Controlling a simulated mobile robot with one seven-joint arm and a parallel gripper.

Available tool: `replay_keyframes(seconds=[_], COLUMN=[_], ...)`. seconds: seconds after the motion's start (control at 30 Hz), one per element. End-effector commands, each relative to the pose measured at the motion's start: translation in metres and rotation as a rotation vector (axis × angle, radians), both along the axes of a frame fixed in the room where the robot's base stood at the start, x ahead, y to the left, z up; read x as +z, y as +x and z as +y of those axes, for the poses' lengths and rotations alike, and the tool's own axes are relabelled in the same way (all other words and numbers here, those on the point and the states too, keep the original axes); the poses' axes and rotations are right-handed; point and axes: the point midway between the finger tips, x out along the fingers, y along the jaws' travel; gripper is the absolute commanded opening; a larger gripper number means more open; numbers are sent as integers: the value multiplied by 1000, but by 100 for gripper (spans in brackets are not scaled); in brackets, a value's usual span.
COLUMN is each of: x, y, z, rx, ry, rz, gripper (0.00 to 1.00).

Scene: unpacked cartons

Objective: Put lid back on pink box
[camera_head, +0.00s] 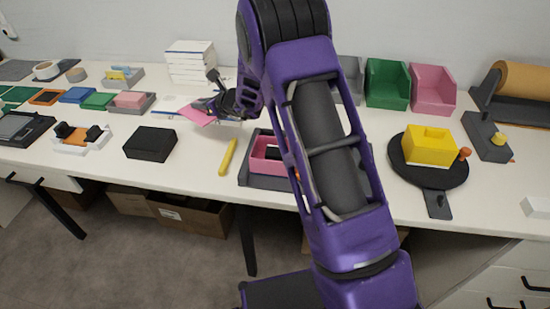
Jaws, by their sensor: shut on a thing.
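The pink box (264,153) stands open on a dark grey tray (258,182) near the table's front edge. My arm hides its right part. A flat pink lid (197,114) is at my gripper (212,106), to the left of and behind the box. My gripper is shut on the lid, which looks tilted and apart from the box. The fingertips are small and partly hidden, so the exact grip does not show.
A yellow marker (228,157) and a black box (150,144) lie left of the tray. White stacked boxes (190,62) stand behind my gripper. A yellow box (430,145) sits on a black round stand (402,172) at right. Green (387,85) and pink bins (433,90) stand at the back.

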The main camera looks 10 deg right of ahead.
Motion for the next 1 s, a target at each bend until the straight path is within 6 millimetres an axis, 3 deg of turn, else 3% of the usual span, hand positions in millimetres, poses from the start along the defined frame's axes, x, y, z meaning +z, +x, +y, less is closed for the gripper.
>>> replay_keyframes(seconds=[0.33,0.47,0.53,0.67,0.8,1.0], x=[2,9,14,23,29,35], y=[-1,-6,-14,-46,-93,-148], z=[-6,-27,-47,-96,-139,-176], rx=[5,42,82,199,329,453], ry=[0,-2,-1,0,3,3], rz=[-2,-3,-2,0,1,0], gripper=[0,0,0,0,0,0])
